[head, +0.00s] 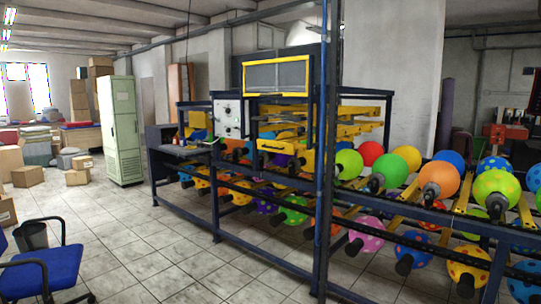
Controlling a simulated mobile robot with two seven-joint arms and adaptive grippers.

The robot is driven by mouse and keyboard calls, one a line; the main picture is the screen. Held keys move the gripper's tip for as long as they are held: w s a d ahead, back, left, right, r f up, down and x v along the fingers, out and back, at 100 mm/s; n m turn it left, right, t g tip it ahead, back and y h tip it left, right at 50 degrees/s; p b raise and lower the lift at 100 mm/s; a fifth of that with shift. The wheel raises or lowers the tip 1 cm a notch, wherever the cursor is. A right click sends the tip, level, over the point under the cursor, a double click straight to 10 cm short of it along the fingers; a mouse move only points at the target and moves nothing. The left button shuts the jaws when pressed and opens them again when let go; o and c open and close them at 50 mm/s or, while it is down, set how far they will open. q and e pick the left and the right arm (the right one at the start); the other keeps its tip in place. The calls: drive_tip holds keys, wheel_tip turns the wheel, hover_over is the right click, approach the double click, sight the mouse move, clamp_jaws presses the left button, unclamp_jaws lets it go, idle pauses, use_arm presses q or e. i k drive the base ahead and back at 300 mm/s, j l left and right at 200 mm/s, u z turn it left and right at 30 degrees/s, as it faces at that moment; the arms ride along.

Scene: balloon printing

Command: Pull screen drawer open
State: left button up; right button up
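The balloon printing machine (214,210) stands in the middle and right, with a dark blue frame. A yellow-framed dark panel (277,76) is mounted upright at its top. Below it is a yellow part like a drawer front (276,146), with yellow bars behind it to the right. I cannot tell for certain which of these is the screen drawer or how far it is drawn out. Neither of my grippers is in view.
A dark blue post (323,200) rises in front of the machine. Several coloured balloons (439,179) sit on its rails. A blue chair (45,272) and a bin (31,236) are at the lower left. A green cabinet (120,130) stands behind. The tiled floor (140,250) between is clear.

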sight(289, 147)
drive_tip(key=i+j+z, duration=0.1)
drive_tip(key=i+z, duration=0.35)
drive_tip(key=i+j+z, duration=0.3)
drive_tip(key=i+z, duration=0.15)
